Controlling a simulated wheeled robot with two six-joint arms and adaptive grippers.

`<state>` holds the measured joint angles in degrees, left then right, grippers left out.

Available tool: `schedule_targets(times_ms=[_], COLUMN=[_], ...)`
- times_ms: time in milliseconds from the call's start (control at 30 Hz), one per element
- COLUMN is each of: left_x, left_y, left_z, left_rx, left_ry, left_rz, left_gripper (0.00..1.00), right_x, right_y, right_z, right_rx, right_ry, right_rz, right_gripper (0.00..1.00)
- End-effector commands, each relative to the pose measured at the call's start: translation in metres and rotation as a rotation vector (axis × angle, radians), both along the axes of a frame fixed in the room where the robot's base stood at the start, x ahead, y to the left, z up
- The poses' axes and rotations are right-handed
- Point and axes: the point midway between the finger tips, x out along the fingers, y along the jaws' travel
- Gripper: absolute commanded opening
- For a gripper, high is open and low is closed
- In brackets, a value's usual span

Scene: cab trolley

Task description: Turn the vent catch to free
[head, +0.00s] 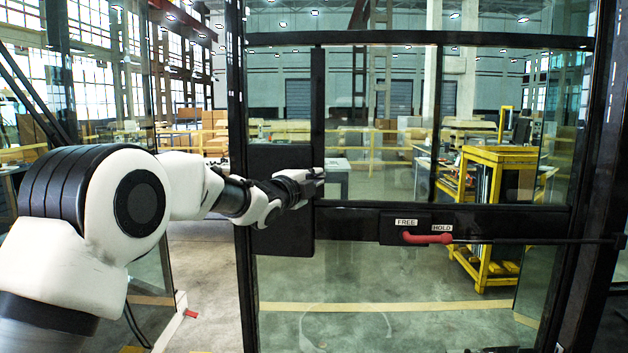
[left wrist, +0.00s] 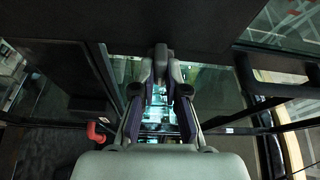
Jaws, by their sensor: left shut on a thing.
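The red vent catch (head: 428,238) lies about level on the black crossbar of the glazed door, below the small FREE (head: 406,222) and HOLD (head: 442,228) labels. A red piece, likely the same catch, shows in the left wrist view (left wrist: 98,131). My left gripper (head: 316,182) is up and left of the catch, apart from it, in front of the door's black panel. Its fingers (left wrist: 161,72) close on a dark upright piece (left wrist: 161,54), which looks like a handle or grip on the door. The fingers partly hide this piece. My right gripper is not in view.
A thin black rod (head: 530,241) runs right from the catch to the frame. Black door posts (head: 238,100) and glass panes surround the work area. A yellow trolley (head: 500,200) stands behind the glass. The space before the catch looks clear.

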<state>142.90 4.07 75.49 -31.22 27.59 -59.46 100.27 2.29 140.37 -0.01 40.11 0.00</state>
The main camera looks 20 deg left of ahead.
Motion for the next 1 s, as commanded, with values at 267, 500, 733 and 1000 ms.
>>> schedule_targets(times_ms=[267, 500, 733, 1000], left_x=[0.0001, 0.0002, 0.0002, 0.0001], left_y=[0.0, -0.0002, -0.0003, -0.0002], left_z=[-0.0003, -0.0005, -0.0007, -0.0003], left_rx=[0.093, 0.113, 0.113, 0.111], left_ry=[0.02, 0.023, 0.023, 0.023], left_rz=[0.0, 0.0, 0.0, 0.0], left_gripper=[0.0, 0.0, 0.0, 0.38], right_x=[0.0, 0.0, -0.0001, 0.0], right_y=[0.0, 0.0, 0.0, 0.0], right_z=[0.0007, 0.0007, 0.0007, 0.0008], right_rx=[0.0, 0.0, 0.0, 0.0], right_ry=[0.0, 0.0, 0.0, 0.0], right_rz=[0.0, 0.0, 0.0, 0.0], right_gripper=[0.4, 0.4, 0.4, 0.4])
